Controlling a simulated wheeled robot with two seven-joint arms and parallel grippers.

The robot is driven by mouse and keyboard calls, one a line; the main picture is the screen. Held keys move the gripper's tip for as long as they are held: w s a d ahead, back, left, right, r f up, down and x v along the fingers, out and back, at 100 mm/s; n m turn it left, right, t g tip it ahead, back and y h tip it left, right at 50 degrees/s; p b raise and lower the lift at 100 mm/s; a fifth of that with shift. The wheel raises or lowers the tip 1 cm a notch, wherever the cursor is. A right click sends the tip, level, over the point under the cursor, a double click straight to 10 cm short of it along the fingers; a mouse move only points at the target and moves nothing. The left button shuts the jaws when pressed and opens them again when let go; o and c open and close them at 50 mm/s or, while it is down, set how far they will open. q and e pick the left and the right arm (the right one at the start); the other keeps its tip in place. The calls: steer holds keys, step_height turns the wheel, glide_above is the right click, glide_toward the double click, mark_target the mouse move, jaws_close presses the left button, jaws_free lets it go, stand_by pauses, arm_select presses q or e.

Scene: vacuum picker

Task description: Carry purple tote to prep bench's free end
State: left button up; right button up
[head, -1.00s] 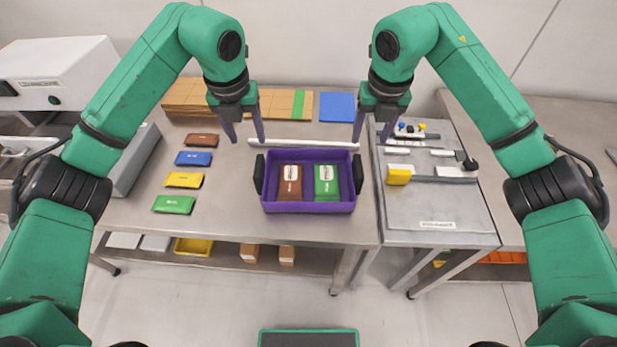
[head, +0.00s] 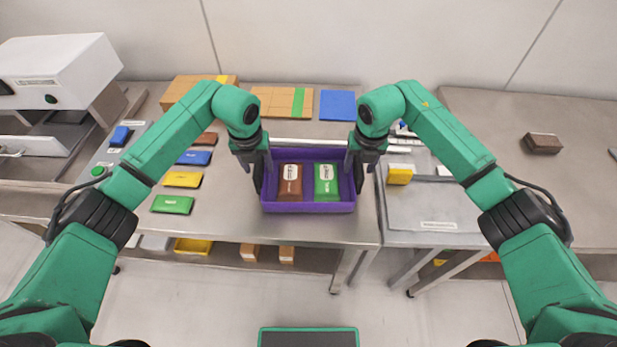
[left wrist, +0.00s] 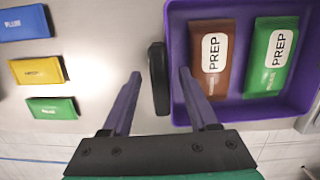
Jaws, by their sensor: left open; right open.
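The purple tote (head: 308,207) stands upright near the front edge of the grey bench. It holds a brown pouch (head: 290,184) and a green pouch (head: 326,183), both labelled PREP in the left wrist view. Black handles stick up at its left and right sides. My left gripper (head: 255,178) is open at the left handle. In the left wrist view its fingers (left wrist: 160,74) lie either side of the black handle (left wrist: 158,92), one outside the tote and one over its inside. My right gripper (head: 361,178) is open at the right handle, which it partly hides.
Blue, yellow and green pouches (head: 173,204) lie left of the tote. Boxes and a blue pad (head: 337,105) are behind. A grey station (head: 431,214) with a yellow block (head: 399,174) adjoins on the right. The far-right bench (head: 580,205) holds a brown block (head: 542,143) and has bare surface.

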arm_select(q)
jaws_close()
arm_select(e)
jaws_close()
arm_select(q)
steer(key=shift+r, duration=0.1)
arm_select(e)
steer(key=shift+r, duration=0.1)
stand_by(0.9)
